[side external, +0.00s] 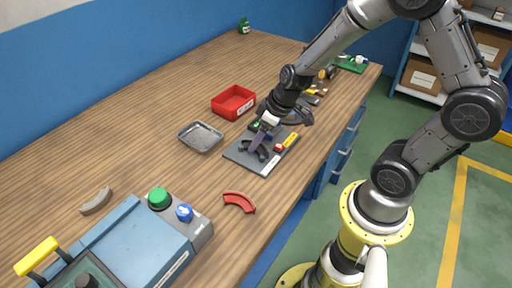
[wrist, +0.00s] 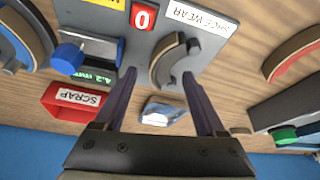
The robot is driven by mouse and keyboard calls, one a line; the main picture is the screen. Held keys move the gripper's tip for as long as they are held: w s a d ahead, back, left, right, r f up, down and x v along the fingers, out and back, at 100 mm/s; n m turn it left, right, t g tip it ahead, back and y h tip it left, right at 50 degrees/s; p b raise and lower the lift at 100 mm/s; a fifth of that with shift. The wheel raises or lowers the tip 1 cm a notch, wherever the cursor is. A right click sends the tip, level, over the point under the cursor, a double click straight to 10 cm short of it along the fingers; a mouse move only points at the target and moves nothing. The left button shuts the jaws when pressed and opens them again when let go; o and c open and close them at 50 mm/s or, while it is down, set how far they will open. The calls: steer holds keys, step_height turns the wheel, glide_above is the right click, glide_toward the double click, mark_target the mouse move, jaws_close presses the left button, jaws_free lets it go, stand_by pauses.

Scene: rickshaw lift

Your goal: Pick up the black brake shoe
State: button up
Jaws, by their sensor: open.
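The black brake shoe (side external: 256,151) is a dark curved piece on the grey board (side external: 246,161) in the side view. In the wrist view a dark curved shoe with a tan outer edge (wrist: 176,62) lies on the grey board beside the "SHOE WEAR" label. My gripper (side external: 258,142) is over the board, close to the shoe. In the wrist view its two fingers (wrist: 160,75) are spread, with the shoe beyond and between the tips, toward the right one. The fingers hold nothing. Whether a finger touches the shoe cannot be told.
A red shoe (side external: 239,202) and a tan-grey shoe (side external: 97,201) lie on the bench. A metal tray (side external: 200,137) and red scrap bin (side external: 233,102) stand left of the board. A gauge with a blue knob (wrist: 68,57) is beside the shoe. A blue machine (side external: 130,245) fills the near end.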

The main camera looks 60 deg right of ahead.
steer(key=shift+x, duration=0.85)
jaws_close()
